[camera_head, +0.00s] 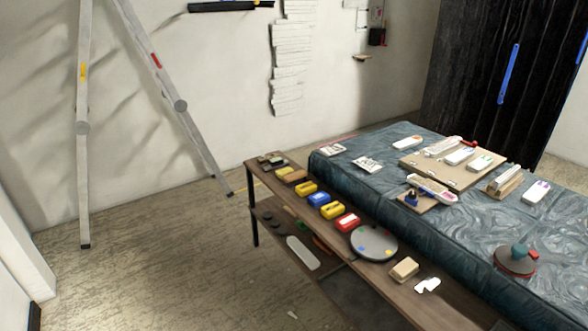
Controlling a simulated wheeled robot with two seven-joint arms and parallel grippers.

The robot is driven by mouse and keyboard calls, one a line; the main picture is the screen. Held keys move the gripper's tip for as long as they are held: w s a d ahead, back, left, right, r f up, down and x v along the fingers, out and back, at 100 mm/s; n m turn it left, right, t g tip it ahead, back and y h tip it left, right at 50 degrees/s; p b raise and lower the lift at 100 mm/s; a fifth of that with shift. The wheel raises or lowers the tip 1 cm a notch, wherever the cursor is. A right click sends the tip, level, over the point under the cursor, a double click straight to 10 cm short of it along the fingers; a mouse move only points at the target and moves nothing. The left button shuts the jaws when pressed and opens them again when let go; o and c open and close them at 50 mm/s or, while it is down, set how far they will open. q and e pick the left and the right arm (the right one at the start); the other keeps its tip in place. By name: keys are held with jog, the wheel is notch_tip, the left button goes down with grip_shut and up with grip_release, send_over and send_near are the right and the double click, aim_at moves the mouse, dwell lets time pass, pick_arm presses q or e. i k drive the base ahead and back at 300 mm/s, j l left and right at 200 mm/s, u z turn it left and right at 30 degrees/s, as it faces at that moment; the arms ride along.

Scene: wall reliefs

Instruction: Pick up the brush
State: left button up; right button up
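Neither of my grippers is in view. I cannot tell for sure which thing is the brush. A tan block (404,268) lies near the front of a narrow dark wooden bench (382,275). Several small dark and tan blocks (271,160) lie at the bench's far end.
A table under a dark, wrinkled cover (472,235) stands right of the bench, with a wooden board (440,172) and several pale objects on it. A round grey tray (374,243) sits on the bench. The left floor (150,260) is mostly clear.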

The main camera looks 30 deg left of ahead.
aim_at(289, 180)
jog(key=u, duration=1)
